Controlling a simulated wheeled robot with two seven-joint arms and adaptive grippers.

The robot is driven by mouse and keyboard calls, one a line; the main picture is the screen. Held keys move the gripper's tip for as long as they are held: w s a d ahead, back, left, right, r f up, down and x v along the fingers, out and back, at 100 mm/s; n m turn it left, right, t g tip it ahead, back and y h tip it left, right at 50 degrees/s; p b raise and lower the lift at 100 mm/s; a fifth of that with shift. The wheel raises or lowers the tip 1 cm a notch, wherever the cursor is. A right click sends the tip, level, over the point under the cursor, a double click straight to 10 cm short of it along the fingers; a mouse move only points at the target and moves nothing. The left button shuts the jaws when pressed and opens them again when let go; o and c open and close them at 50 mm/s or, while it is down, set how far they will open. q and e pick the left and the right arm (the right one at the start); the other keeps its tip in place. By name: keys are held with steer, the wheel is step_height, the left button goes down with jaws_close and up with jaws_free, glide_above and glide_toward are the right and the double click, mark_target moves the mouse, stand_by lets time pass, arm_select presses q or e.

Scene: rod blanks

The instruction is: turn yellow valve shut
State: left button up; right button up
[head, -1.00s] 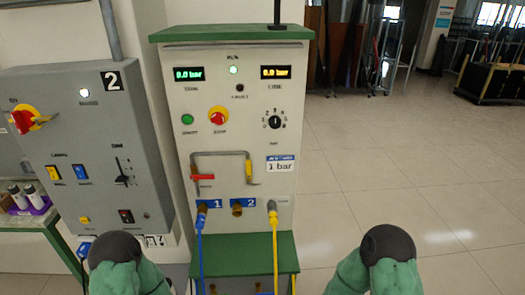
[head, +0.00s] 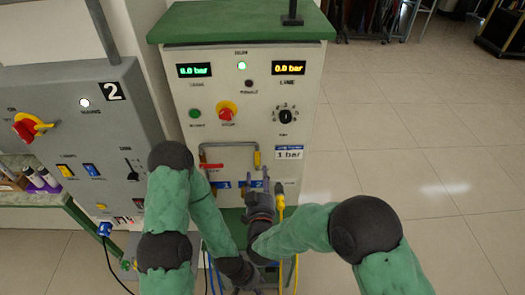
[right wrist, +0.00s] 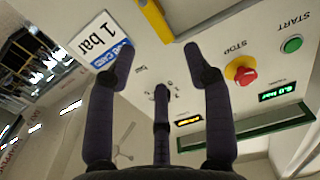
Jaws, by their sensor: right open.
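The yellow valve lever (head: 257,159) is on the right end of the bent pipe on the cabinet front and hangs down. In the right wrist view the yellow lever (right wrist: 152,20) is at the top edge, beyond the fingertips. My right gripper (head: 256,180) is just below the lever in the head view, fingers spread and empty, not touching it as far as I can tell. Its open fingers also show in the right wrist view (right wrist: 159,58). My left gripper (head: 243,275) is low in front of the cabinet; its fingers are unclear.
A red lever (head: 212,166) lies level at the pipe's left end. A red stop button (head: 227,109), a black dial (head: 286,116) and a 1 bar card (head: 289,153) are close by. A yellow hose (head: 281,205) hangs to the right. A grey cabinet (head: 85,140) stands left.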

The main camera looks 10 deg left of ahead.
mark_target(257, 160)
steer(key=x, duration=0.9)
steer(key=shift+w+f, duration=0.1)
steer(key=shift+w, duration=0.3)
jaws_close()
